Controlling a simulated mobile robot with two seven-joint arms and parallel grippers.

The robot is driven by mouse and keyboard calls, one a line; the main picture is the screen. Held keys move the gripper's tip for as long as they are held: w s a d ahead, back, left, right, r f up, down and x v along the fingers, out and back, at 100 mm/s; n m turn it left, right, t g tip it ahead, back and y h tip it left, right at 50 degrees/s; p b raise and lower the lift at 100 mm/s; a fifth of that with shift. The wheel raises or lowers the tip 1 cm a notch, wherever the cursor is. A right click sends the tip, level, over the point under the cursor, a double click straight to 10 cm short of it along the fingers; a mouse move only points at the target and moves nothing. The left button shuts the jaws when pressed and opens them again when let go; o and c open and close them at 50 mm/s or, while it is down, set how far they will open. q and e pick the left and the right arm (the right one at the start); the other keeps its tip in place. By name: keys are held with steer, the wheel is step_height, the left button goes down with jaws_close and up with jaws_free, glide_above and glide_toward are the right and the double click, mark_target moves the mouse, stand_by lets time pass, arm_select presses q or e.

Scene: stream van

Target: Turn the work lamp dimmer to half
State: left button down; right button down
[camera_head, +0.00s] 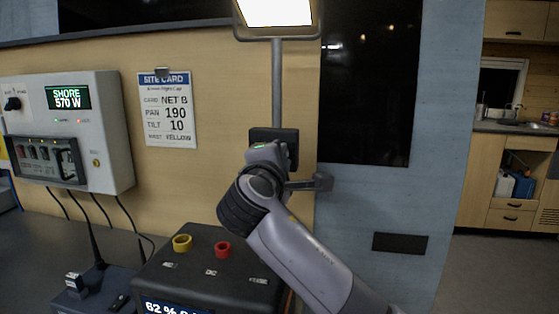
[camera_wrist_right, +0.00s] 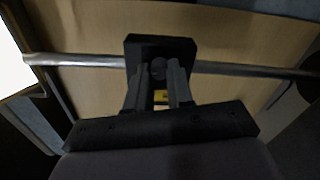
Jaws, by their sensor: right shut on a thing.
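The work lamp (camera_head: 276,12) is lit at the top of a grey pole (camera_head: 277,85). A black dimmer box (camera_head: 290,137) sits on the pole; it also shows in the right wrist view (camera_wrist_right: 160,42). My right arm reaches up from the lower right, and its wrist covers most of the box's front. In the right wrist view my right gripper (camera_wrist_right: 158,82) has its two fingers closed on the round dark dimmer knob (camera_wrist_right: 158,68). The knob's pointer or scale cannot be read. My left gripper is in neither view.
A site card (camera_head: 167,112) hangs on the wood wall. A white power panel (camera_head: 100,125) at left reads SHORE 570 W. A black case (camera_head: 195,285) with a yellow ring (camera_head: 182,243) and a red ring (camera_head: 222,249) stands below my right arm. A bracket (camera_head: 322,183) juts out beside my wrist.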

stand_by(0.5)
steer(key=c, duration=1)
jaws_free()
steer(key=s+a+b, duration=0.1)
steer(key=s, duration=0.6)
steer(key=shift+a, duration=0.2)
